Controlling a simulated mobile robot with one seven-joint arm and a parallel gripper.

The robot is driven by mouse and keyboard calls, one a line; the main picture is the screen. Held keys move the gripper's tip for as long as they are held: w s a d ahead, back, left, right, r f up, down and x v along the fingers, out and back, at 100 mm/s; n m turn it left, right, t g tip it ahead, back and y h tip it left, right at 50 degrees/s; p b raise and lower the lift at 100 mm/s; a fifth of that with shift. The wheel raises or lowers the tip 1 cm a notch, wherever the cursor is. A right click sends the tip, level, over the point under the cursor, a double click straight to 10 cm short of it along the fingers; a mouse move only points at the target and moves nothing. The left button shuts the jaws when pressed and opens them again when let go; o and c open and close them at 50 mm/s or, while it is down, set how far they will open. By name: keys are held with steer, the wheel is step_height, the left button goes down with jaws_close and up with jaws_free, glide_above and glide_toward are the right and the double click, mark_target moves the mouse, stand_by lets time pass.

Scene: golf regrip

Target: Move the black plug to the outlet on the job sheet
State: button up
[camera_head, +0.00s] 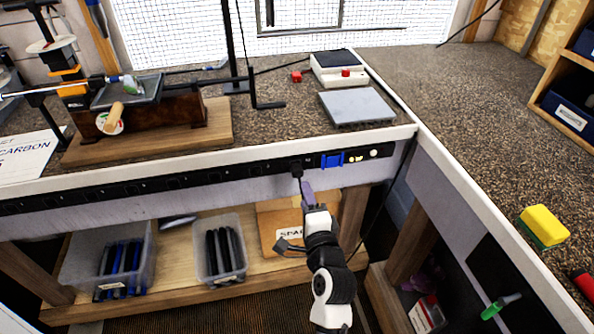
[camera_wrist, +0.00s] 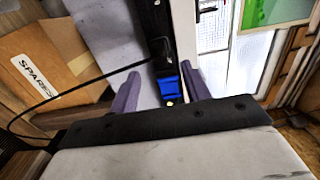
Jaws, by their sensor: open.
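The black plug (camera_head: 297,168) sits in the black power strip (camera_head: 225,174) along the bench's front edge, just left of a blue piece (camera_head: 332,160). In the wrist view the black plug (camera_wrist: 160,47) has a dark cable running off to the left. My gripper (camera_head: 305,186) is just below and in front of the plug, empty. In the wrist view my gripper (camera_wrist: 163,72) has its purple fingers apart, with the blue piece (camera_wrist: 168,86) showing between them. The job sheet (camera_head: 28,156) lies at the bench's left end, partly cut off; only "CARBON" is readable.
Several outlets line the strip to the left. Below are two clear bins (camera_head: 108,262) (camera_head: 219,250) and a cardboard box (camera_head: 283,222) marked SPARES. On the bench are a wooden clamp stand (camera_head: 165,138), a scale (camera_head: 357,106) and a red-buttoned box (camera_head: 336,70). A side bench stands right.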

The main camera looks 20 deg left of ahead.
mark_target(299, 177)
steer(key=p+x, duration=0.1)
steer(key=x, duration=0.6)
steer(key=shift+r+p, duration=0.1)
steer(key=shift+p, duration=0.2)
steer(key=shift+x, duration=0.95)
steer(key=shift+p, duration=0.5)
jaws_close()
steer(key=shift+s, duration=0.1)
steer(key=shift+b+v, duration=0.4)
steer(key=shift+v, duration=2.55)
